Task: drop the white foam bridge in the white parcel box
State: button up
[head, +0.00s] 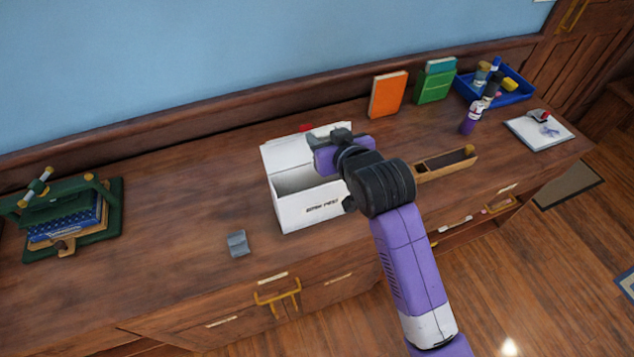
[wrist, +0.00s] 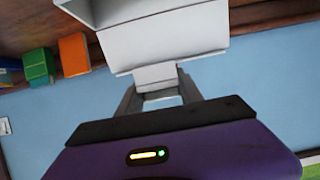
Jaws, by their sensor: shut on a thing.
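The white parcel box (head: 310,212) stands open on the wooden desk top, with printing on its front and a raised flap at the back left. Its white wall also fills the top of the wrist view (wrist: 165,40). My gripper (wrist: 158,88) is shut on a small white piece, the white foam bridge (wrist: 157,75), between its fingertips. In the head view my gripper (head: 322,138) is at the back right of the box, and my wrist covers the box's right side. The bridge is mostly hidden there, and I cannot tell its height over the box.
A grey piece (head: 237,243) lies left of the box. A wooden tray (head: 447,164), orange book (head: 388,94), green book (head: 435,84), purple bottle (head: 470,117) and blue bin (head: 515,92) are to the right. A green stand (head: 100,215) is far left.

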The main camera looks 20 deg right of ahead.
notch_tip(320, 180, down, 6)
jog(key=b, duration=0.4)
jog(key=shift+r, duration=0.15)
jog(key=o, duration=1.4)
jog(key=shift+c, duration=0.2)
jog(key=shift+s, duration=0.15)
jog(key=b+v, duration=0.1)
jog(key=v, duration=0.6)
jog(key=shift+s+r, duration=0.15)
jog(key=shift+s, duration=0.1)
